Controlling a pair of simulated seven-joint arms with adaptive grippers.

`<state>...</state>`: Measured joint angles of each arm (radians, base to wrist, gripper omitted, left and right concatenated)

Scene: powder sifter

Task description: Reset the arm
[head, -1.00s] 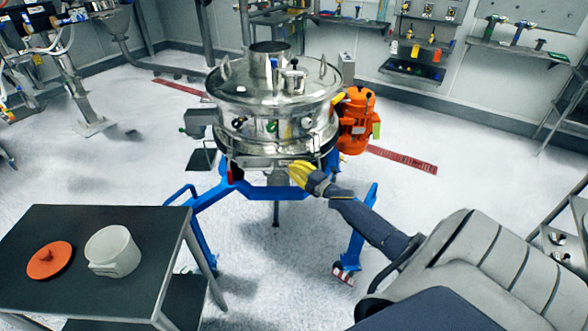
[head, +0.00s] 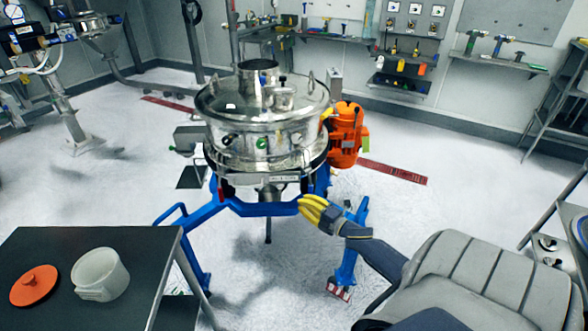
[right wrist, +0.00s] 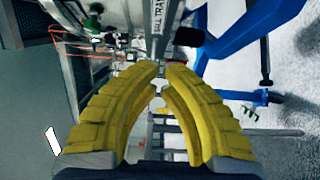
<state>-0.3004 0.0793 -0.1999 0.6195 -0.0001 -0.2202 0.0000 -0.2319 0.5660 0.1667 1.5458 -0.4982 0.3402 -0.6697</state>
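My right gripper (head: 304,207) has yellow fingers and is in front of the blue frame, just below and right of the sifter's lower rim. In the right wrist view its curved fingers (right wrist: 162,72) nearly meet at the tips, with nothing held between them. The steel powder sifter (head: 262,115) stands on a blue frame (head: 200,215) with its round lid on. My right arm reaches in from the lower right. My left gripper is not in view.
A dark table (head: 135,245) at the lower left holds an orange lid (head: 34,287) and a white container (head: 100,275). An orange motor (head: 346,135) is on the sifter's right side. Wall shelves (head: 408,65) are at the back.

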